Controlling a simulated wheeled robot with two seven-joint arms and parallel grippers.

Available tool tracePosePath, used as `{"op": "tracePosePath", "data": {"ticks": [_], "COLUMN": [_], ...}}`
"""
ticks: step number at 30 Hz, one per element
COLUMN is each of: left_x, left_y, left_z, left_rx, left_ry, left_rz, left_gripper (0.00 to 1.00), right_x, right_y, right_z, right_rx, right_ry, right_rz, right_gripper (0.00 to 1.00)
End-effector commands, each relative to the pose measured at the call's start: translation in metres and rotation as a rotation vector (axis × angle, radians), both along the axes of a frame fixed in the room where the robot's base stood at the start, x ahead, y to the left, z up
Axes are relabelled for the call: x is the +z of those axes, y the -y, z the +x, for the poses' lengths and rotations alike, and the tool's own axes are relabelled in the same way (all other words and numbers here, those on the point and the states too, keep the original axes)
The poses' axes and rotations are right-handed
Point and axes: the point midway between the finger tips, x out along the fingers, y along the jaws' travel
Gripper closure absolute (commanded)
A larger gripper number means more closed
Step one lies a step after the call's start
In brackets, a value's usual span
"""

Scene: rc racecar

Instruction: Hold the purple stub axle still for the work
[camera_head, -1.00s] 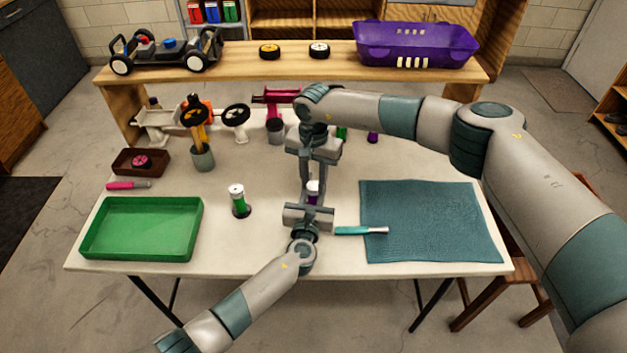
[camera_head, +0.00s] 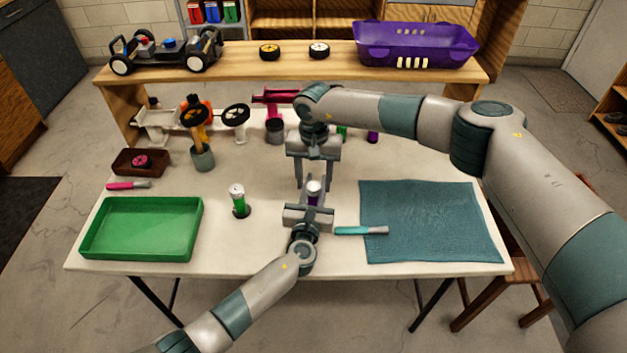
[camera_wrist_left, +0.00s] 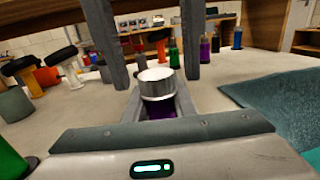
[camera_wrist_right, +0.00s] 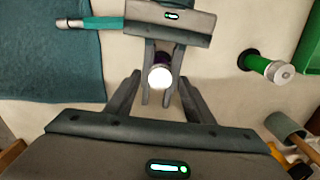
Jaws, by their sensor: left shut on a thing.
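The purple stub axle (camera_head: 314,188) stands upright near the front middle of the table, with a silver top (camera_wrist_left: 157,84) and a purple lower part (camera_wrist_left: 160,112). My left gripper (camera_head: 312,205) is shut on it from the front, one finger on each side. The purple part is mostly hidden between the fingers; the bright top shows in the right wrist view (camera_wrist_right: 160,77). My right gripper (camera_head: 313,186) points down just behind and above the axle. Its fingers (camera_wrist_right: 160,92) are spread wide on either side, with gaps to the top; it is open and empty.
A green stub axle (camera_head: 239,201) stands to the left, beside a green tray (camera_head: 192,235). A teal-handled tool (camera_head: 358,231) lies partly on the teal mat (camera_head: 430,215) at right. A grey cup (camera_head: 203,158) and car parts stand behind. The front middle strip of table is clear.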

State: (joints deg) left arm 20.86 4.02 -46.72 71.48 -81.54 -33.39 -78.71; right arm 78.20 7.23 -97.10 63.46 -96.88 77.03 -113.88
Motion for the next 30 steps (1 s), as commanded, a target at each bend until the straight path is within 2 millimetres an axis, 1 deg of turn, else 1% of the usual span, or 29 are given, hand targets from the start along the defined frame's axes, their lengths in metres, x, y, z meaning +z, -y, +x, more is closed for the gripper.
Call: {"op": "tracePosePath", "data": {"ticks": [8,14,20,30], "left_x": [0.001,0.002,0.002,0.002], "left_y": [0.000,0.000,0.000,0.000], "left_z": [0.001,0.001,0.001,0.001], "left_rx": [0.000,0.000,0.000,0.000], "left_ry": [0.002,0.002,0.003,0.003], "left_rz": [0.000,0.000,0.000,0.000], "left_gripper": [1.00,1.00,1.00,1.00], "right_x": [-0.001,0.007,0.032,0.091], "right_y": [-0.001,-0.001,-0.001,0.000], "right_z": [-0.001,-0.001,-0.001,0.000], "right_rx": [0.001,0.001,0.001,0.000], "right_ry": [-0.003,-0.003,-0.001,-0.001], "right_rz": [0.000,0.000,0.001,0.001], "right_gripper": [0.53,0.53,0.53,0.53]}}
